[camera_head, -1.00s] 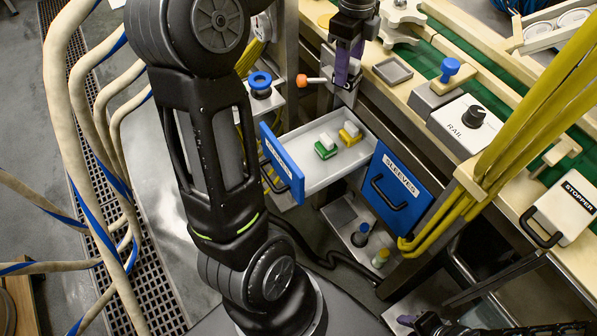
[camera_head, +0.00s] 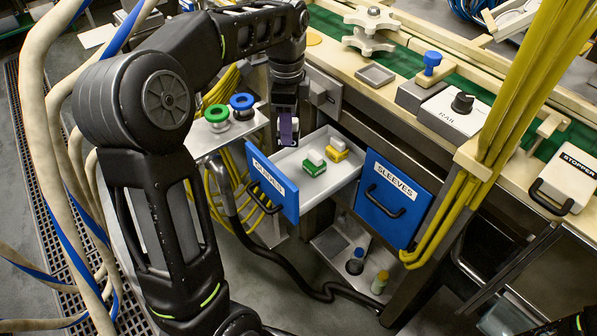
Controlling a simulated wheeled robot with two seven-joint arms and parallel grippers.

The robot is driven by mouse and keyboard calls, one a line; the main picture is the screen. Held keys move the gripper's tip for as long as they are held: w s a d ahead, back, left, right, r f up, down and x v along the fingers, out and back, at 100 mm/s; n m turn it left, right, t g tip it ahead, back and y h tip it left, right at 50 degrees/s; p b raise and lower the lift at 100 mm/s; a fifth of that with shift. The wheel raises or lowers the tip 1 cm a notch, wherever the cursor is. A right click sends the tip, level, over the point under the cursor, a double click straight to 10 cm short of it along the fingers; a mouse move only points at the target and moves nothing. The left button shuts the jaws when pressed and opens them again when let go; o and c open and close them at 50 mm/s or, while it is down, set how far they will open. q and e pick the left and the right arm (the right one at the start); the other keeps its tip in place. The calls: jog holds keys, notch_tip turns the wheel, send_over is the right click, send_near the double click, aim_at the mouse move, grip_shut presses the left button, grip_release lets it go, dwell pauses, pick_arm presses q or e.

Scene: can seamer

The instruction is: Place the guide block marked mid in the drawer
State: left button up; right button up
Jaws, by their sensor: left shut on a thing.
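The open drawer (camera_head: 310,184), labelled GUIDES on its blue front (camera_head: 271,180), holds a green block with a white top (camera_head: 314,163) and a yellow block with a white top (camera_head: 335,149). I can read no marking on either. My left gripper (camera_head: 288,143) points down at the drawer's back left corner, beside the blocks. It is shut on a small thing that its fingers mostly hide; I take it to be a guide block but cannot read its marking. I cannot tell whether it touches the drawer floor.
A closed SLEEVES drawer (camera_head: 394,197) stands right of the open one. Green-ringed (camera_head: 217,115) and blue-ringed (camera_head: 242,105) posts stand left of my gripper. A low shelf (camera_head: 334,245) holds small bottles. The drawer's front part is clear.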

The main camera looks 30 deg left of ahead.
pick_arm(q)
notch_tip(320, 180, down, 12)
jog(key=shift+r+b, duration=0.2)
jog(key=shift+b, duration=0.35)
jog(key=shift+f, duration=2.25)
jog(key=shift+f+b, duration=0.1)
jog(key=shift+b, duration=0.2)
jog(key=o, duration=1.1)
notch_tip(320, 180, up, 12)
jog(key=shift+r+p, duration=0.15)
jog(key=shift+p, duration=0.55)
